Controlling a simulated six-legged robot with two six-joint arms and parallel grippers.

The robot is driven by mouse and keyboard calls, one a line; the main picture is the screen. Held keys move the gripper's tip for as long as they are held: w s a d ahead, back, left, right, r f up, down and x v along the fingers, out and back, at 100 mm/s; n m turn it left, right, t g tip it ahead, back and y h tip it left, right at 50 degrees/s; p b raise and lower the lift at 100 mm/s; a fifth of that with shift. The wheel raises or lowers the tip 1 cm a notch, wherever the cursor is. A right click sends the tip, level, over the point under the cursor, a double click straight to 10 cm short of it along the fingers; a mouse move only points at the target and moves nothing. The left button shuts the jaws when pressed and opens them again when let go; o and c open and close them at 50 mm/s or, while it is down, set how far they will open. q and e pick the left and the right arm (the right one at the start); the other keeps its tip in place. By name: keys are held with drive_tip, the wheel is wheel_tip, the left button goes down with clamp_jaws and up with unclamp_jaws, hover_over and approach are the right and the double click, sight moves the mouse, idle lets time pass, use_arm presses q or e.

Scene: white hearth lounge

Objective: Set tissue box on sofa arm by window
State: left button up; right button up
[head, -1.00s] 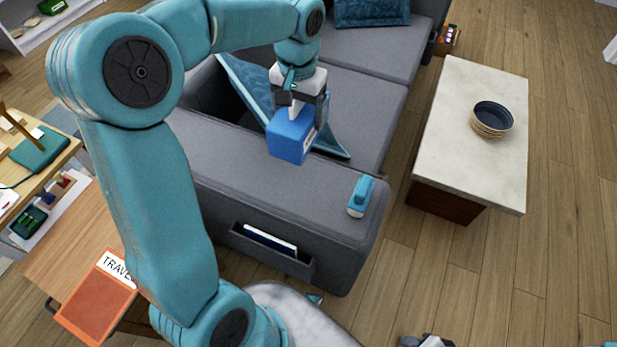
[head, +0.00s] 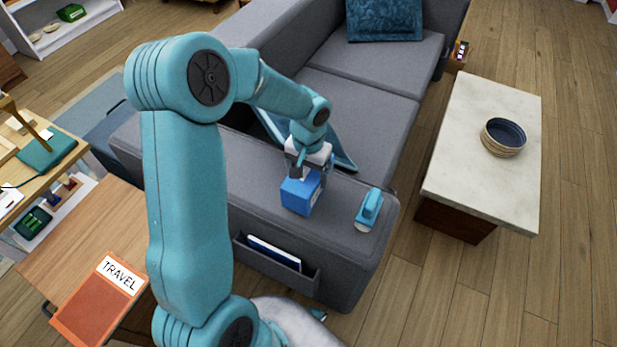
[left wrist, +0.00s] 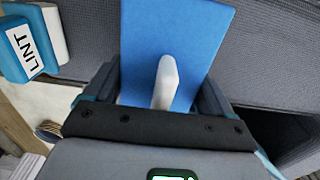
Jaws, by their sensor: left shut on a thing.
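The blue tissue box (head: 299,194) is at the grey sofa arm (head: 345,259), on or just above its top; I cannot tell if it touches. My left gripper (head: 305,172) is shut on the box from above. In the left wrist view the blue box (left wrist: 190,40) with a white tissue tuft (left wrist: 166,80) fills the space between my fingers. The box looks upright. My right gripper is not in view.
A teal and white lint roller (head: 369,209) lies on the sofa arm to the right of the box; its LINT label (left wrist: 25,48) shows in the left wrist view. A side pocket (head: 275,262) hangs on the arm's front. A coffee table (head: 478,187) with stacked bowls (head: 503,137) stands right.

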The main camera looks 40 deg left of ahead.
sight(309, 179)
use_arm(q)
wheel_tip(309, 179, down, 3)
drive_tip(key=shift+w+r, duration=0.1)
drive_tip(key=shift+r, duration=0.05)
drive_tip(key=shift+f+b, duration=0.2)
drive_tip(key=shift+b, duration=0.15)
drive_tip(key=o, duration=0.9)
drive_tip(key=shift+o, duration=0.2)
drive_tip(key=shift+r, duration=0.3)
drive_tip(key=shift+r+p, duration=0.3)
drive_tip(key=shift+p, duration=0.05)
wheel_tip(309, 179, up, 11)
drive_tip(key=shift+r+p, duration=0.2)
drive_tip(key=shift+p, duration=0.45)
